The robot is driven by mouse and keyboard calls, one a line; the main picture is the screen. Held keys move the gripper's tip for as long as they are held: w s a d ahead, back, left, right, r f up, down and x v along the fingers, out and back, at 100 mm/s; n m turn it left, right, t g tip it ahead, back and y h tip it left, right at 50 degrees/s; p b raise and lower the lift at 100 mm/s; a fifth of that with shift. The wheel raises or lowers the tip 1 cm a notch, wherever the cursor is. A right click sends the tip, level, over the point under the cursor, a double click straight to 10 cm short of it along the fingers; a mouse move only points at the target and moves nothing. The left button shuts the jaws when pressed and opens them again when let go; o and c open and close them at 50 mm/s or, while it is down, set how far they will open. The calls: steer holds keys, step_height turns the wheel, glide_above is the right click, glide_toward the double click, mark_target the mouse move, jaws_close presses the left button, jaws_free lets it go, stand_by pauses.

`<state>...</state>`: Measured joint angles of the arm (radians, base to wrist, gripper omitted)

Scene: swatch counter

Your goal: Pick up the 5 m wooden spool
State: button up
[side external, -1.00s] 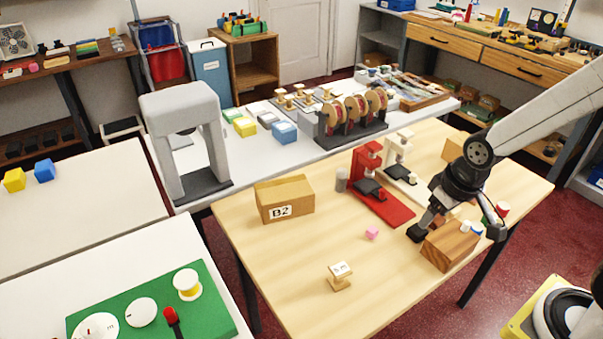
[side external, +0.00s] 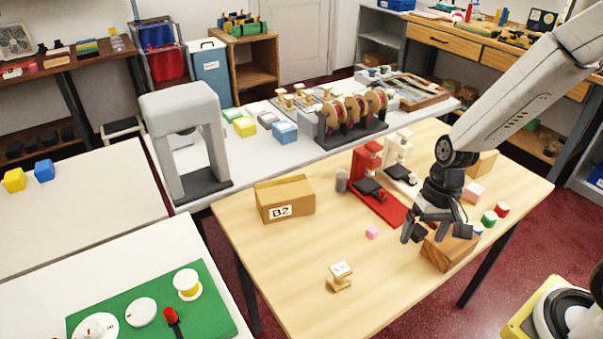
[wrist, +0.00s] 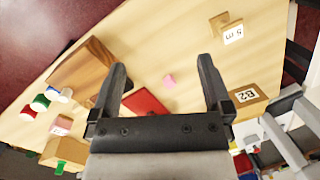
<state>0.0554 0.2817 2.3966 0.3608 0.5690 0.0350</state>
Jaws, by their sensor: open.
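The 5 m wooden spool (side external: 340,276) stands on the wooden table near its front edge, with a white label on top. It also shows in the wrist view (wrist: 221,22) at the upper right, where its label (wrist: 233,34) reads "5 m". My gripper (side external: 436,234) is open and empty, above the table's right part by the brown wooden block. In the wrist view, its two fingers (wrist: 162,76) are spread wide with the spool beyond and to the right of them. Nothing hides the spool.
A brown wooden block (side external: 450,249) lies under my gripper. A small pink cube (side external: 372,232) lies between gripper and spool. A red press (side external: 374,190), a cream press (side external: 402,160) and the B2 box (side external: 285,198) stand behind. The table around the spool is clear.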

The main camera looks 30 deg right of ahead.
mark_target(341, 268)
steer(key=w+a+f+m+y, duration=0.2)
steer(key=f+m+y, duration=0.1)
steer(key=m, duration=0.1)
steer(key=w+a+f+m+y, duration=0.2)
steer(key=w+f+m+y, duration=0.1)
steer(key=f+m+y, duration=0.1)
steer(key=w+a+f+m+t+y, duration=0.1)
steer(key=w+a+f+m+y, duration=0.1)
steer(key=m, duration=0.3)
steer(key=shift+w+a+f+m+y, duration=0.15)
steer(key=shift+w+a+f+y, duration=0.1)
steer(key=shift+f+y, duration=0.2)
steer(key=shift+w+a+f+m+y, duration=0.15)
steer(key=shift+w+f+y, duration=0.1)
steer(key=shift+f+y, duration=0.15)
steer(key=shift+w+f+m+t+y, duration=0.25)
steer(key=shift+w+m+t+y, duration=0.15)
steer(key=shift+w+t, duration=0.1)
steer(key=shift+x, duration=3.85)
steer(key=shift+s, duration=0.15)
steer(key=shift+c, duration=0.2)
steer(key=c, duration=1.3)
